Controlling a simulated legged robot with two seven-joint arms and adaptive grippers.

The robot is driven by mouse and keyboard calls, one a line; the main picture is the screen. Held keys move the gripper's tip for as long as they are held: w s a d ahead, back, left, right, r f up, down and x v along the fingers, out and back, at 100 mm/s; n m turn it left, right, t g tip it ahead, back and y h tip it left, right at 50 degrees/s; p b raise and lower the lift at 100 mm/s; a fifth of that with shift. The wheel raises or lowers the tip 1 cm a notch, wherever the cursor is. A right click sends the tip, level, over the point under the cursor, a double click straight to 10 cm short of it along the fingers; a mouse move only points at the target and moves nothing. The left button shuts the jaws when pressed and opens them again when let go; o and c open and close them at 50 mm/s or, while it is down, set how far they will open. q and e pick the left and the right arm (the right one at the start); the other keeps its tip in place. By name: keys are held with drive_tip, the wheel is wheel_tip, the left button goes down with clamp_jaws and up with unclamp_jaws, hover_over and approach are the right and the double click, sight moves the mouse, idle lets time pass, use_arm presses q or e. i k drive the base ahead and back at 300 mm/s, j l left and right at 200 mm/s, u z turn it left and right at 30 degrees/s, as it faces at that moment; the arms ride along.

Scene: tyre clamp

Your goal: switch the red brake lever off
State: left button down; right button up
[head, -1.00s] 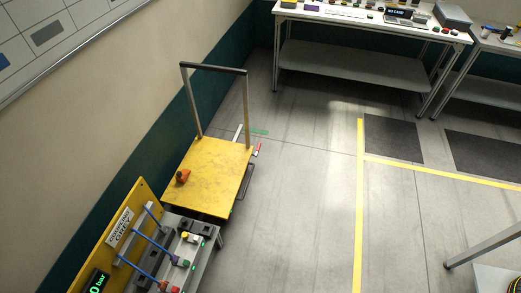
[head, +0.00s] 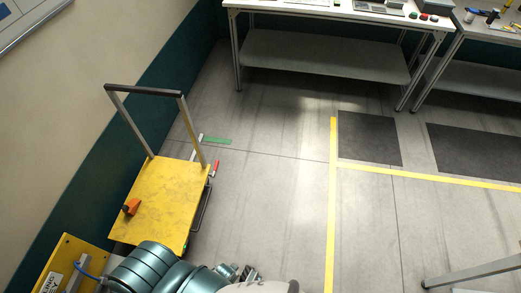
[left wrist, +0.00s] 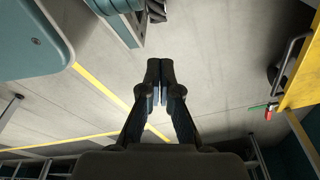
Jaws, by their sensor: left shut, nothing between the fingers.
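The red lever (head: 216,168) is a small red bar low at the right side of the yellow cart (head: 165,190). A green strip (head: 217,141) lies near it on the floor side. In the left wrist view the red lever (left wrist: 268,115) shows small at the right, beside the yellow cart deck (left wrist: 303,80). My left gripper (left wrist: 160,84) is shut and empty, its fingertips together over bare floor, well apart from the lever. My right gripper cannot be identified.
The cart has an upright handle (head: 145,91) and an orange object (head: 131,207) on its deck. A yellow panel (head: 72,262) stands at bottom left. Workbenches (head: 325,52) stand at the back. Grey floor right of the cart is clear, with yellow lines (head: 333,200).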

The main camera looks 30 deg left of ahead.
sight(217, 162)
drive_tip(key=i+l+u, duration=0.15)
drive_tip(key=i+u, duration=0.15)
drive_tip(key=i, duration=0.25)
drive_tip(key=i+l+u, duration=0.25)
drive_tip(key=i, duration=0.35)
drive_tip(key=i+l+u, duration=1.25)
drive_tip(key=l, duration=0.4)
